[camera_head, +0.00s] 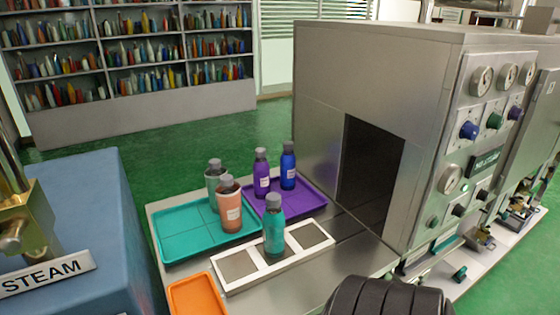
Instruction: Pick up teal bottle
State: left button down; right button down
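A teal bottle (274,229) with a grey cap and a label stands upright on the middle cell of a white three-cell frame (308,250). The other cells look empty. A second, paler grey-green bottle (211,177) stands at the back of the teal tray (172,250), partly hidden by a salmon bottle (232,214). Neither of my grippers can be made out in the head view, and nothing is seen holding the teal bottle.
A purple bottle (262,182) and a blue bottle (288,172) stand on a purple tray (312,202). An empty orange tray (194,297) lies in front. A large metal machine (320,120) with a dark opening stands right. A blue STEAM unit (100,220) stands left.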

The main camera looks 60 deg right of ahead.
aim_at(274, 217)
jog(key=z, duration=1.85)
jog(key=k+l+u, duration=0.2)
jog(key=l, duration=1)
jog(key=i, duration=0.1)
